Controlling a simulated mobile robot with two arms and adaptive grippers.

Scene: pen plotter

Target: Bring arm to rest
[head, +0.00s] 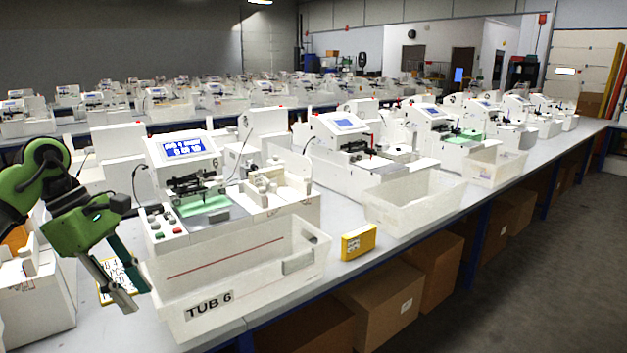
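My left arm comes in from the left edge, green and black. Its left gripper (138,298) points down in front of the left side of the tub marked TUB 6 (235,293). Its two grey fingers stand apart, so it looks open. A yellow-edged card with print (106,296) shows behind and between the fingers; I cannot tell whether they touch it. The pen plotter (182,149) with a lit blue screen stands behind the tub, with a green sheet (203,205) on its bed. My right gripper is not in view.
A yellow box (358,242) stands on the table (345,284) right of the tub. An empty white bin (413,197) and more plotters stand farther right. White equipment (38,300) is close at the left. Cardboard boxes (432,270) sit under the table.

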